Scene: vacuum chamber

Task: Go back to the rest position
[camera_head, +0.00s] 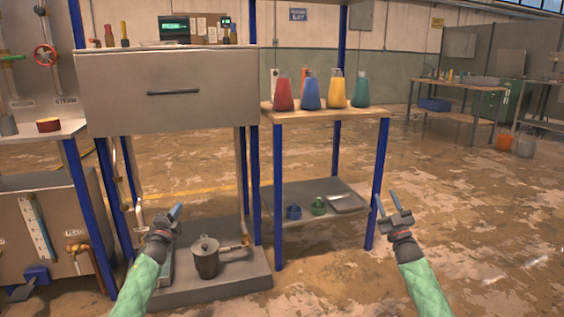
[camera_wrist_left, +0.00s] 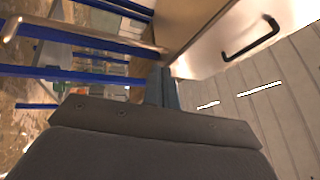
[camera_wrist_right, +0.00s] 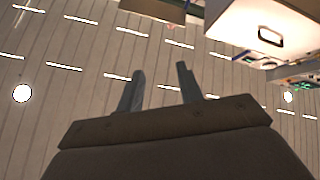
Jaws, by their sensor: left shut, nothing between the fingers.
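My left gripper (camera_head: 177,211) is raised in front of the grey metal cabinet, above and left of the pot on the low platform. Its fingers are together with nothing between them; they also show as one dark bar in the left wrist view (camera_wrist_left: 163,88). My right gripper (camera_head: 386,200) is held up to the right of the wooden table, in front of the open floor. Its two fingers stand apart and empty, as the right wrist view also shows (camera_wrist_right: 160,90).
The cabinet (camera_head: 160,110) with a drawer handle stands at left. The wooden table (camera_head: 310,116) holds red, blue, yellow and teal flasks (camera_head: 310,91). A grey pot (camera_head: 206,260) sits on the low platform (camera_head: 225,285). The floor (camera_head: 480,220) at right is clear.

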